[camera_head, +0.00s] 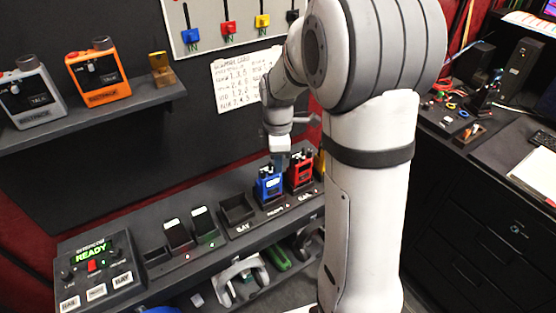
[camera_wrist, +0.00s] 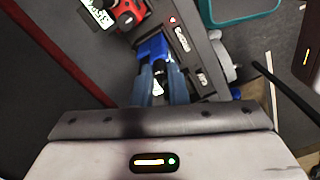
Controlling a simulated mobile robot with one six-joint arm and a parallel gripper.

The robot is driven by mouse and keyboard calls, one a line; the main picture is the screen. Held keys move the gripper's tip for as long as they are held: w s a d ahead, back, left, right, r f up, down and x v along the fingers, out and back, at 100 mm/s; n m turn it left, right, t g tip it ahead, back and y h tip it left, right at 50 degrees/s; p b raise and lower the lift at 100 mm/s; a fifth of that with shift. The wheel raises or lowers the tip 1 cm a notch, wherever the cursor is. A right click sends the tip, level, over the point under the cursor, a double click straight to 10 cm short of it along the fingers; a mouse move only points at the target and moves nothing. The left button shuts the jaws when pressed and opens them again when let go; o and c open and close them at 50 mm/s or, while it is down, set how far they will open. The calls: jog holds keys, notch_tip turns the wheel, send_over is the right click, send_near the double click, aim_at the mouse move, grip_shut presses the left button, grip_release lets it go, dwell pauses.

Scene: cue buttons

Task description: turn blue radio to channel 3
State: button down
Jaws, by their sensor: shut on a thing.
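The blue radio (camera_head: 269,187) stands upright in a charging dock on the console shelf, and it also shows in the wrist view (camera_wrist: 152,47). My gripper (camera_head: 279,158) points down at the top of the blue radio. In the wrist view my gripper (camera_wrist: 162,78) has its two fingers on either side of a knob on the radio's top and is shut on it. The fingers and the radio's dark top hide most of the knob, and I cannot read its channel setting.
A red radio (camera_head: 301,170) stands in the dock just right of the blue one. An empty bay (camera_head: 237,208) is to the left, then two dark handsets (camera_head: 203,225) and a panel (camera_head: 97,262) reading READY. A wall shelf (camera_head: 95,118) holds grey and orange devices.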

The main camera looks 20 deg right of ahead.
jog(key=c, duration=1.4)
grip_release()
jog(key=shift+w+r+b, duration=0.1)
jog(key=shift+r+b, duration=0.35)
jog(key=shift+r, duration=3.45)
